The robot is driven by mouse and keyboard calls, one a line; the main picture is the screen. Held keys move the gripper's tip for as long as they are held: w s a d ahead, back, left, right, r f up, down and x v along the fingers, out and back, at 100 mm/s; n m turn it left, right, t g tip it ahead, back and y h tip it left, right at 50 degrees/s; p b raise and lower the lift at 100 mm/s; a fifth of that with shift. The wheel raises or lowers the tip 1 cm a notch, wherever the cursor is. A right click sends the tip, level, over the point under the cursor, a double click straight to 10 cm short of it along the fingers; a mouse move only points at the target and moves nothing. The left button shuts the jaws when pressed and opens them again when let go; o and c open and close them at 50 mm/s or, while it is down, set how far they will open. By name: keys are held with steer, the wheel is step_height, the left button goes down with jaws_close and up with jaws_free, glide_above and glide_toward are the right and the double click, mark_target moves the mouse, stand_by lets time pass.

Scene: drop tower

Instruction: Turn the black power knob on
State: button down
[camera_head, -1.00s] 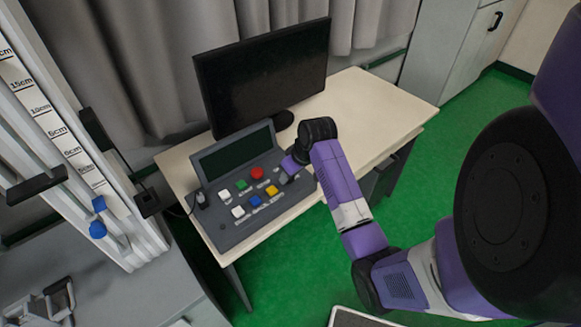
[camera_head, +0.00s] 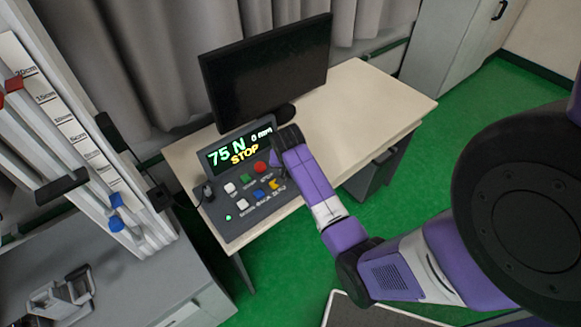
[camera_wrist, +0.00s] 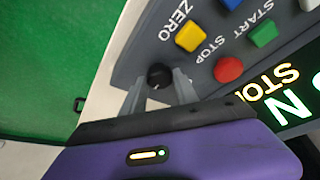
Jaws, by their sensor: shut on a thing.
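The black power knob (camera_wrist: 159,76) sits at the corner of the grey control panel (camera_wrist: 140,45) in the wrist view. My gripper (camera_wrist: 160,88) has its two grey fingers on either side of the knob, shut on it. In the head view my arm hides the knob and most of the gripper at the panel's right end. The panel's display (camera_head: 240,148) is lit and reads "75 N", "0 mm" and "STOP". A small green light (camera_head: 228,217) glows at the panel's front left.
Close to the knob are a yellow button (camera_wrist: 190,36) and a red button (camera_wrist: 228,69). A dark monitor (camera_head: 265,75) stands behind the panel on the cream desk (camera_head: 375,105). The drop tower with its scale (camera_head: 70,130) stands at left. The desk's right half is clear.

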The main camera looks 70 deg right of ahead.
mark_target(289, 184)
steer(key=shift+m, duration=0.4)
steer(key=c, duration=0.9)
jaws_free()
steer(key=shift+c, duration=0.2)
steer(key=shift+r, duration=0.15)
steer(key=v, duration=0.7)
steer(key=shift+r+b, duration=0.25)
steer(key=shift+b, duration=0.05)
steer(key=shift+a, duration=0.15)
